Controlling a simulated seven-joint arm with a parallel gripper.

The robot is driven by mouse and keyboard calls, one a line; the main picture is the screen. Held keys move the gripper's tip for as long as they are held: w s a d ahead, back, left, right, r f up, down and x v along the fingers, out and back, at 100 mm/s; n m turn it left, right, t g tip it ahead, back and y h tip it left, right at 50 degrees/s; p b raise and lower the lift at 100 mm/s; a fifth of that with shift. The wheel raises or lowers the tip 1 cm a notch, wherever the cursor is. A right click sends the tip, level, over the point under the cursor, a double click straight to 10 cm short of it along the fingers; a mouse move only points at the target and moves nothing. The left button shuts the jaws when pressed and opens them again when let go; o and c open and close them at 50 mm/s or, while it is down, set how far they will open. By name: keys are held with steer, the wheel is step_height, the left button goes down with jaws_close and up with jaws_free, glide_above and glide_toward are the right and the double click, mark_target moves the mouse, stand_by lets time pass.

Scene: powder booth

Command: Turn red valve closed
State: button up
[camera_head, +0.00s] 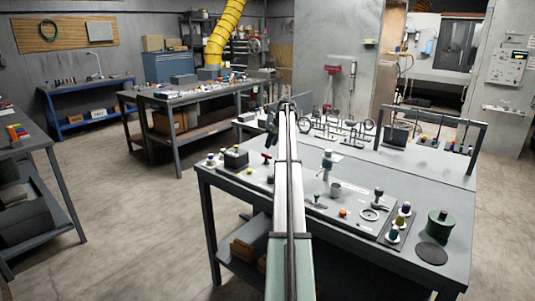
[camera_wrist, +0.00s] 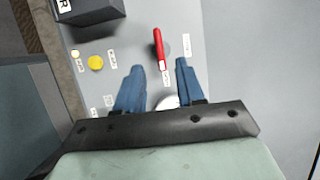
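The red valve shows in the wrist view as a long red handle (camera_wrist: 158,46) above a grey panel, just beyond and between my fingertips. In the head view a small red handle (camera_head: 266,156) stands on the near table's left part, beside my arm; it appears to be the same valve. My gripper (camera_wrist: 160,67) has two blue fingers spread apart with nothing clasped between them. The handle's lower end lies near the line of the fingertips; I cannot tell whether they touch. In the head view my arm hides most of the gripper.
A yellow knob (camera_wrist: 96,62) and a black box (camera_wrist: 85,10) sit left of the handle in the wrist view. A pale round part (camera_wrist: 168,103) shows between the fingers. The near table (camera_head: 215,186) holds several fixtures, including a green cylinder (camera_head: 441,222) at right.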

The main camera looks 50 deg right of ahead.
mark_target(267, 155)
steer(key=x, duration=0.6)
steer(key=shift+w+f, duration=0.15)
steer(key=shift+f, duration=0.05)
steer(key=shift+c, duration=0.4)
jaws_close()
